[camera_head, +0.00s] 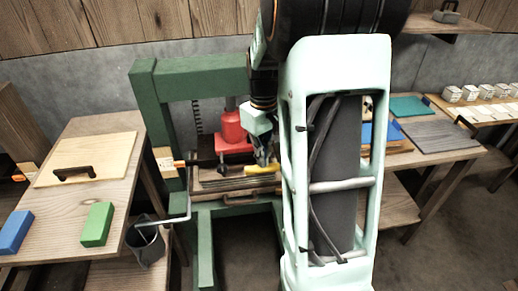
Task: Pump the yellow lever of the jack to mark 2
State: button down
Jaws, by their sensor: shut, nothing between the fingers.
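The red jack (232,128) stands inside the green press frame (150,95), with a grey ram above it. Its yellow lever (261,170) sticks out low to the right and looks roughly level. My gripper (264,160) is shut and empty, pointing down just above or at the lever; I cannot tell whether they touch. A dark scale with marks (196,116) stands behind the jack at its left; the marks are too small to read. My arm hides the right side of the frame and possibly the lever's end.
A wooden table with a handled board (85,160), a blue block (15,231) and a green block (97,224) is at left. A crank rod (172,221) juts from the frame. Right tables hold panels (437,134) and white blocks (470,93).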

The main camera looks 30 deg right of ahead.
jog(key=shift+f, duration=0.15)
notch_tip(320, 180, down, 9)
jog(key=b, duration=0.7)
notch_tip(320, 180, up, 9)
jog(key=p, duration=0.7)
notch_tip(320, 180, up, 6)
jog(key=p, duration=0.5)
jog(key=shift+r, duration=0.2)
jog(key=shift+f, duration=0.1)
